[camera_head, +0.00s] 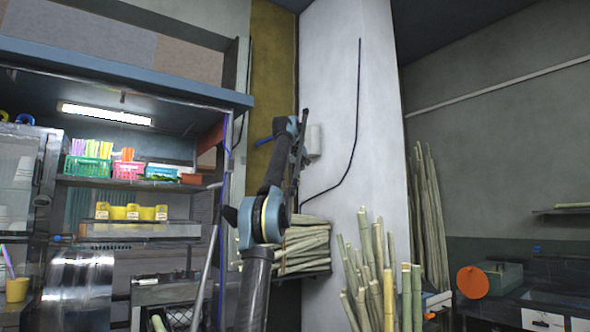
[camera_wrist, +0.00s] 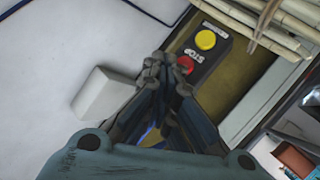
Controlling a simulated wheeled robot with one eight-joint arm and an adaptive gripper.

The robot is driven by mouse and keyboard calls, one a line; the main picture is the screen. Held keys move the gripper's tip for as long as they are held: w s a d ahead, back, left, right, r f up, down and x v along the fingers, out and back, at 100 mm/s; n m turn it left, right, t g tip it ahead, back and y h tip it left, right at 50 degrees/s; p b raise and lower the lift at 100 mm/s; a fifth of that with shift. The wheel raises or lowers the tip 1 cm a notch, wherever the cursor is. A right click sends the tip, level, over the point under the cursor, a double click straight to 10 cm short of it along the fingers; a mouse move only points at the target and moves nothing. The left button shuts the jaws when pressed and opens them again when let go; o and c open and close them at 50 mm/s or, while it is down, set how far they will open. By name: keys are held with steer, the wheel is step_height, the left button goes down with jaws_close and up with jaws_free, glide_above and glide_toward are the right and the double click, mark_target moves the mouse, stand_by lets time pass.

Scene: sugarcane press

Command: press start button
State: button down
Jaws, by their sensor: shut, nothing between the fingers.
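A dark control box (camera_wrist: 195,55) shows in the wrist view, just beyond my fingertips. It carries a yellow round button (camera_wrist: 205,40) and a red round button (camera_wrist: 185,64), with the word STOP beside the red one. I cannot read a start label. My gripper (camera_wrist: 160,72) is shut and empty. Its fingertips are close to the red button's side in the picture and partly cover the box's lower end; I cannot tell whether they touch it. In the head view my arm hides the buttons.
A light grey box (camera_wrist: 103,95) is on the white pillar (camera_head: 345,60), left of my fingers in the wrist view. Cane stalks (camera_wrist: 262,22) lie near the control box. Upright canes (camera_head: 380,285) stand at the pillar's foot. A shelf stall (camera_head: 130,180) stands left.

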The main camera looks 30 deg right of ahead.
steer(key=shift+s, duration=0.8)
steer(key=shift+s+d, duration=0.15)
steer(key=shift+s, duration=1.1)
steer(key=shift+s+d, duration=0.1)
steer(key=shift+s, duration=1.15)
steer(key=shift+a+f, duration=0.1)
